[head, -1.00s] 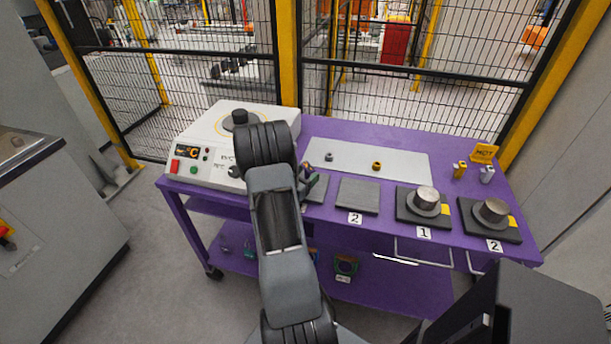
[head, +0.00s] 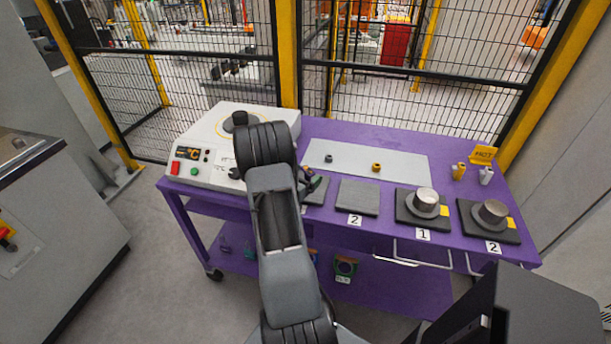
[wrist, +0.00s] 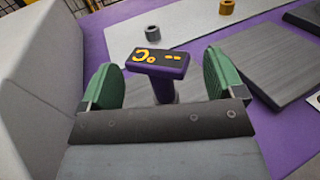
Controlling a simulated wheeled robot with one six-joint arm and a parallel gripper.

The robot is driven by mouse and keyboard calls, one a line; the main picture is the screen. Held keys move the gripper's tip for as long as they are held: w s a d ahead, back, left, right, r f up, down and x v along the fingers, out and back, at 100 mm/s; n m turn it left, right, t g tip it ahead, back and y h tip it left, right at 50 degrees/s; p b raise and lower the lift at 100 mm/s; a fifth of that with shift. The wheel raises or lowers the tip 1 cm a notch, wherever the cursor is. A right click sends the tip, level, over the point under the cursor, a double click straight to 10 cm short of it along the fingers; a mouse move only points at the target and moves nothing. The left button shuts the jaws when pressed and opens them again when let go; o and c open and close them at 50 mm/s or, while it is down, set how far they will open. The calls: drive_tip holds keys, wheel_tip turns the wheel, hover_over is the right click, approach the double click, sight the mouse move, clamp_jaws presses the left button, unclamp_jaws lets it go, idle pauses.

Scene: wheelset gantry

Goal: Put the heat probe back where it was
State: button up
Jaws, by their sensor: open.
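The heat probe (wrist: 160,62) is in the wrist view, with a dark, flat head bearing orange display marks on a purple handle. My gripper (wrist: 163,84) is open, with one green finger on each side of the probe and visible gaps between. In the head view my gripper (head: 311,183) is low over the table, just right of the white heater unit. My arm and gripper hide most of the probe there.
The white heater unit (head: 205,150) stands at left. A grey plate (head: 358,197) marked 2 and two dark bases with metal cylinders (head: 426,201) (head: 492,213) line the front edge. A pale mat (head: 400,162) holds two small rings. A yellow sign (head: 483,154) stands at back right.

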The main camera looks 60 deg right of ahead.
drive_tip(key=a, duration=0.4)
drive_tip(key=a+b, duration=0.1)
drive_tip(key=a, duration=0.3)
drive_tip(key=w+a, duration=0.1)
drive_tip(key=a, duration=0.3)
drive_tip(key=shift+r, duration=0.15)
drive_tip(key=a+r+m+t+y, duration=0.1)
drive_tip(key=a+r+m+y, duration=0.2)
drive_tip(key=a, duration=0.7)
drive_tip(key=s+a+r+m+t+y, duration=0.1)
drive_tip(key=a+r+m+y, duration=0.3)
drive_tip(key=a+m+y, duration=0.4)
drive_tip(key=s+a+r+m+t+y, duration=0.1)
drive_tip(key=a+r+m+t+y, duration=0.2)
drive_tip(key=a, duration=1)
drive_tip(key=m+y, duration=0.3)
drive_tip(key=y, duration=0.1)
drive_tip(key=shift+s+a+r, duration=0.15)
drive_tip(key=shift+s+r, duration=0.05)
drive_tip(key=shift+r, duration=0.1)
